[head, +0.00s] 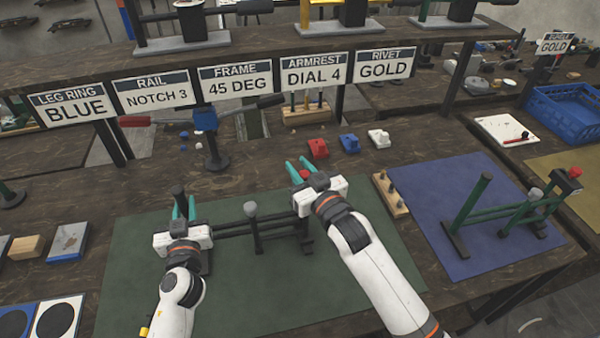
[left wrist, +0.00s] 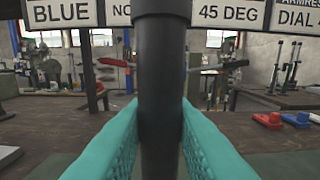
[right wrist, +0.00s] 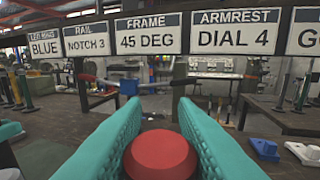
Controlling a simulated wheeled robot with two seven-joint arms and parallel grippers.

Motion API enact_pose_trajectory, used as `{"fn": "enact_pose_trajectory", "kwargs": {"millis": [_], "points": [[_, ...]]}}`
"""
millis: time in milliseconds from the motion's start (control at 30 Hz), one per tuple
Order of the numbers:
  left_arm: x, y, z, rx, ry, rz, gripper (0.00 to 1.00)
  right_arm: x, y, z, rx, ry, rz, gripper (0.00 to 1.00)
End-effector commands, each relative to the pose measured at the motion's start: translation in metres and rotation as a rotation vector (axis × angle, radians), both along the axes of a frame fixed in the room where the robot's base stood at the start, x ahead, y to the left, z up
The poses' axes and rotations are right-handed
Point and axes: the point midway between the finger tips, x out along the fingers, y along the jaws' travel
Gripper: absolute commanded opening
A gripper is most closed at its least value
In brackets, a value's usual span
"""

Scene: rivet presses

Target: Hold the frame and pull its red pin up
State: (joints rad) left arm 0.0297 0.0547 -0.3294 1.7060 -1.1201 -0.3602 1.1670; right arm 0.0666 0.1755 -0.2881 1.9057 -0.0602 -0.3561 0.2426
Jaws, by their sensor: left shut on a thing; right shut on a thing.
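The black frame (head: 230,229) stands on the green mat (head: 150,290), with a grey knob (head: 250,208) on its middle upright. My left gripper (head: 184,208) is shut on the frame's left black post, which stands upright between the teal fingers in the left wrist view (left wrist: 160,90). My right gripper (head: 298,168) is at the frame's right end. In the right wrist view its teal fingers are shut on the round red pin (right wrist: 160,156).
A wooden peg block (head: 390,194) stands right of the green mat. A green frame (head: 500,213) stands on the blue mat (head: 460,262). Red (head: 318,149), blue (head: 349,144) and white (head: 379,138) blocks lie behind. A shelf with signs (head: 238,86) spans the back.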

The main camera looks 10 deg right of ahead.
Motion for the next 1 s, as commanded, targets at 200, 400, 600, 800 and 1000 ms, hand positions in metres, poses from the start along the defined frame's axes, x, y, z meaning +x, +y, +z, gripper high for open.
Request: {"fn": "enact_pose_trajectory", "kwargs": {"millis": [200,400,600,800,1000], "points": [[0.000,0.001,-0.001,0.005,0.001,0.002,0.00,0.000,-0.001,0.002,0.005,-0.005,-0.001,0.37],[0.000,0.001,0.000,0.004,0.001,0.002,0.00,0.000,0.000,0.001,0.005,-0.003,0.000,0.48],[0.000,0.001,0.000,0.003,0.000,0.001,0.00,-0.003,-0.001,0.000,0.004,-0.001,0.000,0.48],[0.000,0.001,0.000,0.002,0.000,0.001,0.00,-0.031,-0.008,-0.001,0.003,0.002,0.000,0.48],[0.000,0.001,0.000,0.001,-0.001,0.001,0.00,-0.073,-0.020,-0.001,0.004,0.002,0.000,0.48]]}}
